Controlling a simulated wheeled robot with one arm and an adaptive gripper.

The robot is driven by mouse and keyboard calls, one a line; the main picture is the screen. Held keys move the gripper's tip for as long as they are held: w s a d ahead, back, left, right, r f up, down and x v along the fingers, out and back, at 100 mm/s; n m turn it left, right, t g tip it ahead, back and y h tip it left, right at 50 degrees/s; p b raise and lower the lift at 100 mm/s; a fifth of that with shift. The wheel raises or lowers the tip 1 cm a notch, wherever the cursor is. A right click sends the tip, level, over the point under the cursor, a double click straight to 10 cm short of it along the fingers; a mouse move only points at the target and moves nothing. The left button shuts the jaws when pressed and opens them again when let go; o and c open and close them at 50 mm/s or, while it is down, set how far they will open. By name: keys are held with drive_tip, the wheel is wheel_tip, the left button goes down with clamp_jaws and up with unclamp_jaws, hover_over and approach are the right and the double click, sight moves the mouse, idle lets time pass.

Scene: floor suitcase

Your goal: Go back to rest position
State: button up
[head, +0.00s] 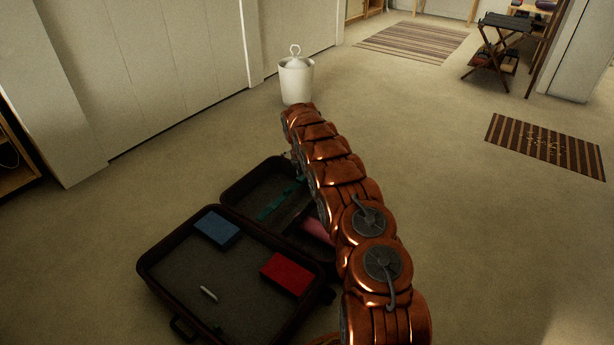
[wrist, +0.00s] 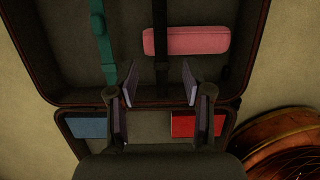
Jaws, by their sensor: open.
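My gripper (wrist: 159,88) shows in the wrist view with its two fingers apart and nothing between them. It hangs above an open suitcase (head: 160,246), over the hinge side between the two halves. In the head view my copper arm reaches forward and hides part of the suitcase's far half; the gripper itself cannot be made out there. A blue box (head: 217,229) and a red box (head: 286,273) lie in the near half with a small white item (head: 209,294). A pink case (wrist: 186,41) lies in the other half, beside a green strap (wrist: 102,45).
A white lidded bin (head: 296,82) stands beyond the suitcase near the wall. Striped rugs (head: 412,42) (head: 545,146) lie at the back and right. A dark folding stand (head: 492,50) is at the back right.

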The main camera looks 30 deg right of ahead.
idle(0.4)
drive_tip(key=s+a+r+m+p, duration=0.4)
drive_tip(key=s+r+p, duration=0.3)
drive_tip(key=r, duration=0.7)
drive_tip(key=s+a+r+m+g+p, duration=0.1)
drive_tip(key=s+a+r+m+p, duration=0.45)
drive_tip(key=r, duration=0.85)
drive_tip(key=s+a+r+m+p, duration=0.25)
drive_tip(key=s+r+p, duration=0.5)
drive_tip(key=r, duration=0.75)
drive_tip(key=s+a+r+m+p, duration=0.3)
drive_tip(key=s+a+r+p, duration=0.2)
drive_tip(key=s, duration=0.7)
drive_tip(key=s+a+r+m+g+y+p, duration=0.1)
drive_tip(key=s+a+r+m+p, duration=0.3)
drive_tip(key=s+r+p, duration=0.5)
drive_tip(key=s+a+r+m+y+p, duration=0.1)
drive_tip(key=s+a+r+m+p, duration=0.3)
drive_tip(key=s+r, duration=0.5)
drive_tip(key=s+a+p, duration=0.2)
drive_tip(key=s+p, duration=0.1)
drive_tip(key=s, duration=0.4)
drive_tip(key=shift+g+p, duration=0.35)
drive_tip(key=shift+g, duration=0.05)
